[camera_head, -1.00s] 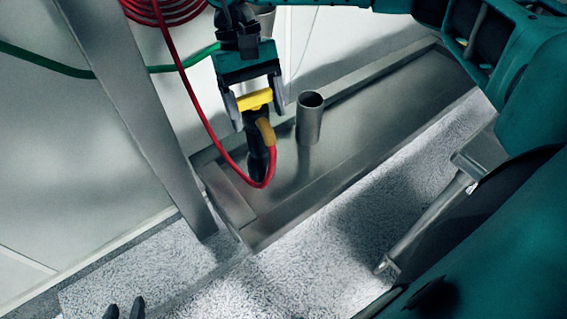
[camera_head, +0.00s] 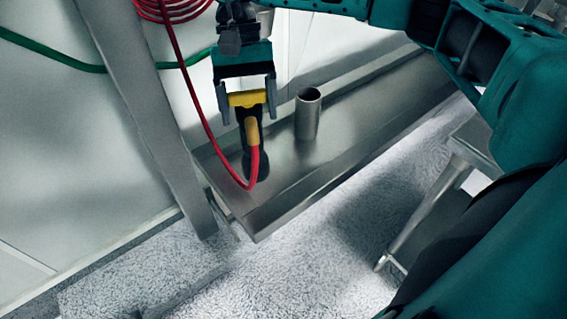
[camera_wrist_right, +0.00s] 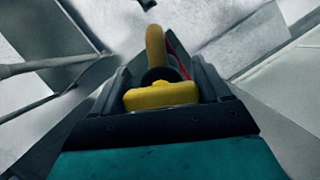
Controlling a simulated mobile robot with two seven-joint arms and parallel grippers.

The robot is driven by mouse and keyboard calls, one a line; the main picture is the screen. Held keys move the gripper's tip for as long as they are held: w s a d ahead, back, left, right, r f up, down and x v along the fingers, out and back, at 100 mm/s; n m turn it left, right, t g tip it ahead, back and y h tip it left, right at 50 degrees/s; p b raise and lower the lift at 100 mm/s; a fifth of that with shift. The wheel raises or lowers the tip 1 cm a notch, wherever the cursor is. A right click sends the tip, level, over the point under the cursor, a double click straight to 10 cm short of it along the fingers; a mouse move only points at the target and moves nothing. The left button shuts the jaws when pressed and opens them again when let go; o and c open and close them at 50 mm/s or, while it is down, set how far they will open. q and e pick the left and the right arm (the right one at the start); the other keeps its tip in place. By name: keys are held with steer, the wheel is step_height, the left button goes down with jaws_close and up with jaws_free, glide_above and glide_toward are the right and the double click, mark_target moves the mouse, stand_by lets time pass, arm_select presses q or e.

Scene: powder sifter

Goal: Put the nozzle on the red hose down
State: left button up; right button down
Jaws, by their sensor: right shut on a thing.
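The nozzle (camera_head: 252,130) has a yellow handle and a dark lower body, with the red hose (camera_head: 252,170) running from it. My right gripper (camera_head: 247,107) is shut on its yellow part and holds it over the grey metal shelf (camera_head: 370,110), left of an upright metal tube (camera_head: 308,118). In the right wrist view, the yellow handle (camera_wrist_right: 160,95) sits between the fingers of my right gripper (camera_wrist_right: 160,78). I cannot tell whether the nozzle's lower end touches the shelf. My left gripper is not in view.
A slanted grey post (camera_head: 140,110) stands left of the shelf. A coil of red hose (camera_head: 172,8) and a green hose (camera_head: 60,60) show at the upper left. The shelf is bare right of the tube. Speckled floor (camera_head: 270,270) lies in front.

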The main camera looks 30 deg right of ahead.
steer(key=shift+w+d+f+m+b, duration=0.15)
steer(key=shift+w+m+b, duration=0.25)
steer(key=shift+m, duration=0.3)
steer(key=w+d+r+m+t+b, duration=0.25)
steer(key=d+m+b, duration=0.2)
steer(key=m, duration=0.55)
steer(key=w+d+r+m+t+h+b, duration=0.1)
steer(key=w+d+m+t+b, duration=0.25)
steer(key=d+m, duration=0.4)
steer(key=w+d+r+m+t+b, duration=0.2)
steer(key=w+d+m+t+b, duration=0.15)
steer(key=m, duration=0.75)
step_height(320, 180, down, 21)
steer(key=b, duration=0.5)
steer(key=shift+w+r+m+g, duration=0.2)
steer(key=shift+w+m+g, duration=0.15)
steer(key=shift+w+g, duration=0.1)
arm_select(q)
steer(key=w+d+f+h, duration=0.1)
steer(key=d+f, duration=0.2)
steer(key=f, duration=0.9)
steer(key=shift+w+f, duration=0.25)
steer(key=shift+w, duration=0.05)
arm_select(e)
jaws_free()
steer(key=shift+a, duration=0.1)
